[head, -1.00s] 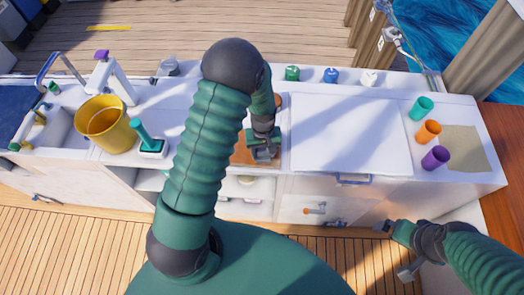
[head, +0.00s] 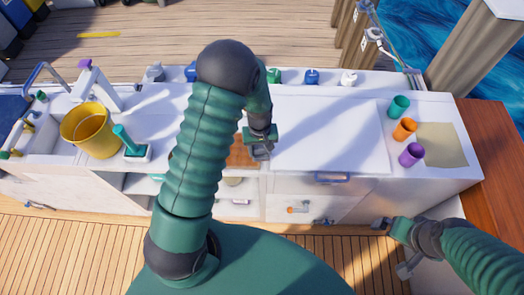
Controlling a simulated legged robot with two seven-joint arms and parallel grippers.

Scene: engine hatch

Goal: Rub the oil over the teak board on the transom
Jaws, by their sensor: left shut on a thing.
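The teak board (head: 240,154) is a small brown panel on the white transom counter, partly hidden behind my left arm. My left gripper (head: 262,152) is at the board's right edge, low over the counter. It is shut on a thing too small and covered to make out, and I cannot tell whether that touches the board. My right gripper (head: 384,223) hangs in front of the counter at the lower right, away from the board. Its jaw opening is unclear.
A yellow bucket (head: 92,130) and a teal-handled brush (head: 132,145) stand left. A white hatch lid (head: 330,140) lies right of the board. Teal (head: 399,107), orange (head: 404,129) and purple (head: 411,154) cups stand further right by a tan sheet (head: 442,145). Small bottles line the back ledge.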

